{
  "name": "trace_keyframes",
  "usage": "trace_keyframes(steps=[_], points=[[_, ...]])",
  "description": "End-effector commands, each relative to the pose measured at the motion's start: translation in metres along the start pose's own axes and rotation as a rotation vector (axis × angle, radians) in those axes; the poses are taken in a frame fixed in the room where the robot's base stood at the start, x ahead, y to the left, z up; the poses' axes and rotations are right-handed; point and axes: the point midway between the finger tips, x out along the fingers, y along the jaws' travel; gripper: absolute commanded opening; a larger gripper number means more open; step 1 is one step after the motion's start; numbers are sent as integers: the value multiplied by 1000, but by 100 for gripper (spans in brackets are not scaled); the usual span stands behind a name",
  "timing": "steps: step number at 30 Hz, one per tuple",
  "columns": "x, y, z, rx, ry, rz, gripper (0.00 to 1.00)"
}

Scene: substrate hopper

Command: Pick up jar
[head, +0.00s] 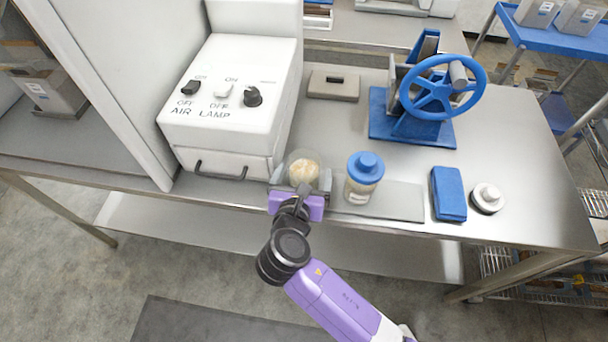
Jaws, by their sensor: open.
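A clear open jar (304,171) with pale grainy contents stands near the front edge of the steel table. My gripper (300,176), with a purple body, is at this jar from the front. Its grey fingers are open and seem to lie on the left and right of the jar; contact cannot be told. A second jar (361,180) with a blue lid stands upright just to the right, on a flat grey plate (402,200). My gripper hides the lower front of the open jar.
A white box with switches (228,92) and a drawer handle stands left behind the jars. A blue handwheel device (437,95), a grey block (333,85), a blue pad (448,194) and a white round piece (487,198) are also on the table (530,150).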

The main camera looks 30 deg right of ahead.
Motion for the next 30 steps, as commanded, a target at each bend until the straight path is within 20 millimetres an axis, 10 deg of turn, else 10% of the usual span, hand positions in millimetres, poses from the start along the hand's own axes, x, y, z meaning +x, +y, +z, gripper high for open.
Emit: trace_keyframes(steps=[9, 21, 30], points=[[5, 0, -1, 0, 1, 1, 90], [5, 0, -1, 0, 1, 1, 11], [4, 0, 2, 1, -1, 1, 10]])
